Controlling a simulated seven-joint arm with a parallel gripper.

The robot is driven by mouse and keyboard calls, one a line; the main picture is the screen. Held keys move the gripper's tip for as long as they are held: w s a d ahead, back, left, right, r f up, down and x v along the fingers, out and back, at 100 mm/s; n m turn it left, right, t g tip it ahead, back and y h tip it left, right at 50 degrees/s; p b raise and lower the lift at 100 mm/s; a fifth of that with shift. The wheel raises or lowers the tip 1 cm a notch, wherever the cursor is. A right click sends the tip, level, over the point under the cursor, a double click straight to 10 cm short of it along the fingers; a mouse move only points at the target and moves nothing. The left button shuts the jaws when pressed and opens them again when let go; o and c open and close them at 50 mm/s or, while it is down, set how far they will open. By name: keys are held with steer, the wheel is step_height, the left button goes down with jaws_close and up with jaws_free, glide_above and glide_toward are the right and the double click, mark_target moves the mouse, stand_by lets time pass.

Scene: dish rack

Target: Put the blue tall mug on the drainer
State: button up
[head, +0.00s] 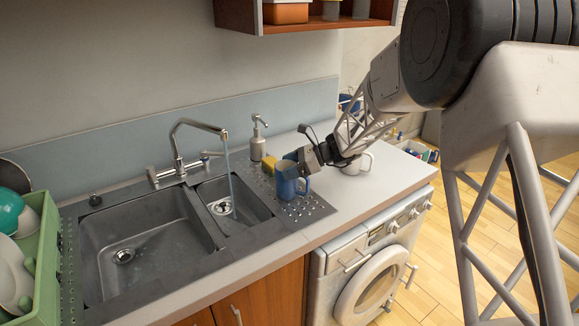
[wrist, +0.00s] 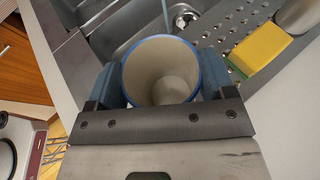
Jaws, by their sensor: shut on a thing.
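The blue tall mug (head: 287,182) stands at the perforated drainer (head: 312,208) to the right of the small sink basin. In the wrist view I look into the mug's pale inside (wrist: 162,72), with its blue rim upward. My gripper (head: 303,164) is shut on the mug, with one finger on each side of it in the wrist view (wrist: 162,85). I cannot tell whether the mug's base touches the drainer or is just above it. The perforated drainer also shows beyond the mug in the wrist view (wrist: 228,28).
A yellow sponge (head: 268,164) and a soap dispenser (head: 258,140) stand close behind the mug. A white mug (head: 361,163) is on the counter to the right. The tap (head: 178,150) runs water into the small basin (head: 232,205). A green dish rack (head: 42,262) is far left.

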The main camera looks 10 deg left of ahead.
steer(key=o, duration=1.7)
steer(key=shift+c, duration=0.2)
steer(key=v, duration=0.7)
steer(key=shift+d+r, duration=0.15)
steer(key=shift+d, duration=0.25)
jaws_close()
steer(key=shift+w+d, duration=0.1)
steer(key=v, duration=1.1)
steer(key=shift+d+r, duration=0.2)
steer(key=shift+d, duration=0.15)
stand_by(1.3)
